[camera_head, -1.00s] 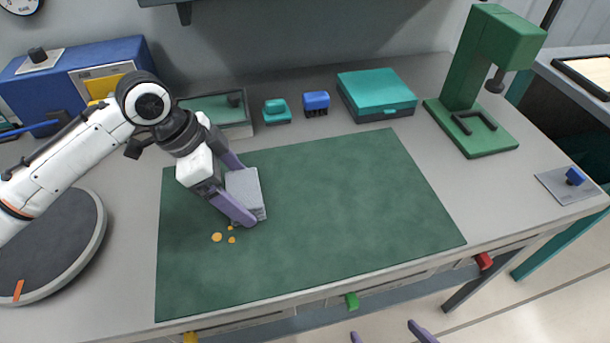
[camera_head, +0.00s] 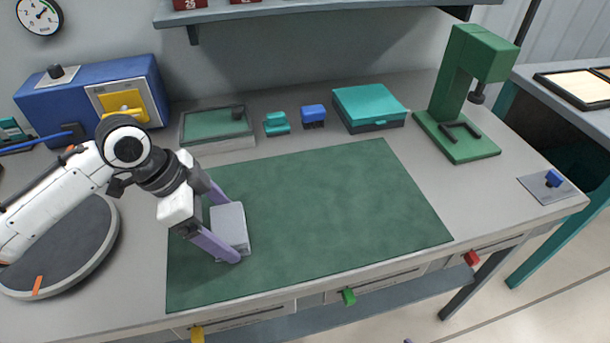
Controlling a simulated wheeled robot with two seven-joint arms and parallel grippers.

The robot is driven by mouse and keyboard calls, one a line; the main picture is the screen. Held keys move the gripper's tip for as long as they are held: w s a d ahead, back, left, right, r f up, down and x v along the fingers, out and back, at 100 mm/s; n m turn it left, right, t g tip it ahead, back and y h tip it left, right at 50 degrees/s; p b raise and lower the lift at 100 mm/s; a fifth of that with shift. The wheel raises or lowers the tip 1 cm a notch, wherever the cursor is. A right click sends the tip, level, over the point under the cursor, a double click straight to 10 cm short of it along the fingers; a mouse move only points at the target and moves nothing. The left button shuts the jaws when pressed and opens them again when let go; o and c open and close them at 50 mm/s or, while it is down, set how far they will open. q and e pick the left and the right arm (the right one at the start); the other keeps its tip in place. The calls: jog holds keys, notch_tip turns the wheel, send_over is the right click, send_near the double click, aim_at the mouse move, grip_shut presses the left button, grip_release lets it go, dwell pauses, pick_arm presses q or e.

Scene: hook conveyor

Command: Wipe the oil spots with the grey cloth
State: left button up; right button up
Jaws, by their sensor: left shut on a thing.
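The grey cloth (camera_head: 230,227), a folded block, is on the left part of the green mat (camera_head: 330,205). My left gripper (camera_head: 230,228) is shut on it, with one purple finger on the far side and one on the near side. The cloth seems to touch the mat. No orange oil spots show on the visible mat; the cloth and fingers cover part of it. Of my right gripper, only a small purple tip (camera_head: 408,341) may show at the bottom edge, too little to tell its state.
Behind the mat stand a shallow tray (camera_head: 217,146), a teal stamp-like block (camera_head: 276,124), a blue block (camera_head: 314,115) and a teal box (camera_head: 369,108). A green press (camera_head: 462,100) stands right. A round dark turntable (camera_head: 62,245) lies left. The mat's right part is clear.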

pick_arm(q)
jog(key=a, duration=0.3)
jog(key=shift+s+a, duration=0.3)
jog(key=shift+s, duration=0.1)
jog(key=shift+s+a+r, duration=0.1)
jog(key=shift+r, duration=0.1)
notch_tip(320, 180, up, 8)
jog(key=shift+f, duration=0.15)
dwell(0.7)
